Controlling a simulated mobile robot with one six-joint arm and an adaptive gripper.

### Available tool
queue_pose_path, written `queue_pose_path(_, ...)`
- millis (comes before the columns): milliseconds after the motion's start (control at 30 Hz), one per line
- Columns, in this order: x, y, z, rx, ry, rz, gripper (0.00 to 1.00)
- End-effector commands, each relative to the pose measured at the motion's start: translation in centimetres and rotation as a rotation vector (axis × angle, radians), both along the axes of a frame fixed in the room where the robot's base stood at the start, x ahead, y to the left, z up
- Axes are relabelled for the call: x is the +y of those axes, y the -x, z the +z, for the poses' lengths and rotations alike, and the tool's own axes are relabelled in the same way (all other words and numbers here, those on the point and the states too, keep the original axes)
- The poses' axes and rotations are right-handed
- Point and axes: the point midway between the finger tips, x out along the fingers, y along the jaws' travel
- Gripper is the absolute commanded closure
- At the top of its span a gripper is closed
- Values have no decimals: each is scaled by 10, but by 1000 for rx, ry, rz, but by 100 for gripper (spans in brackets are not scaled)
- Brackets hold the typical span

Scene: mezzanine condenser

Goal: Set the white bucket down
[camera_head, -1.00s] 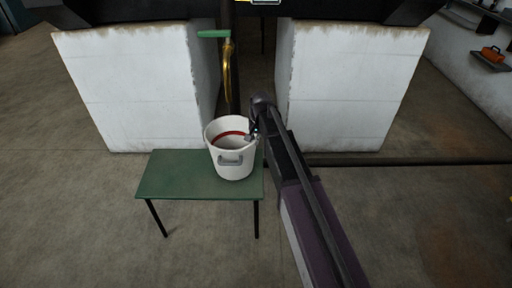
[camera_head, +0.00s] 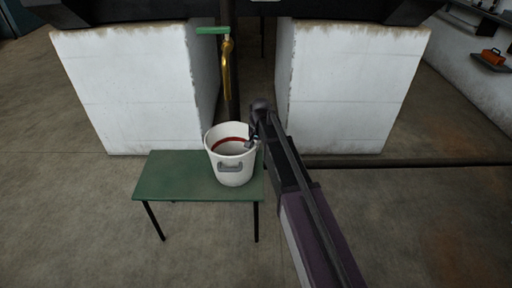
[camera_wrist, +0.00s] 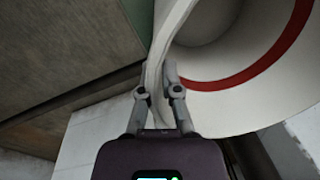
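The white bucket (camera_head: 230,172) is upright over the right end of the green table (camera_head: 165,180), with a grey handle on its near side and a red band around its inside. My gripper (camera_head: 252,140) is at the bucket's right rim. In the wrist view, the rim wall passes between the two fingers of my gripper (camera_wrist: 157,85), which are closed on it. The bucket's base looks very near or on the tabletop; I cannot tell whether it touches.
A brass tap (camera_head: 227,65) with a green handle is behind the bucket, between two white blocks (camera_head: 130,90) (camera_head: 345,90). A dark pipe (camera_head: 420,162) runs low along the floor at right. The table's left half is clear.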

Motion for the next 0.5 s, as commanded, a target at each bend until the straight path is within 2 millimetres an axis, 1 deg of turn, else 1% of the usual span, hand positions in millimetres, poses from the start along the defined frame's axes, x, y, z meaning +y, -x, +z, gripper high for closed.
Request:
queue_pose_path(33, 0, 0, -1, 0, 0, 0, 89)
queue_pose_path(67, 0, 0, -1, 0, 0, 0, 80)
queue_pose_path(100, 0, 0, 0, 0, 0, 0, 68)
queue_pose_path(133, 0, 0, 0, 0, 0, 0, 59)
queue_pose_path(167, 0, 0, 0, 0, 0, 0, 57)
queue_pose_path(500, 0, 0, 0, 0, 0, 0, 57)
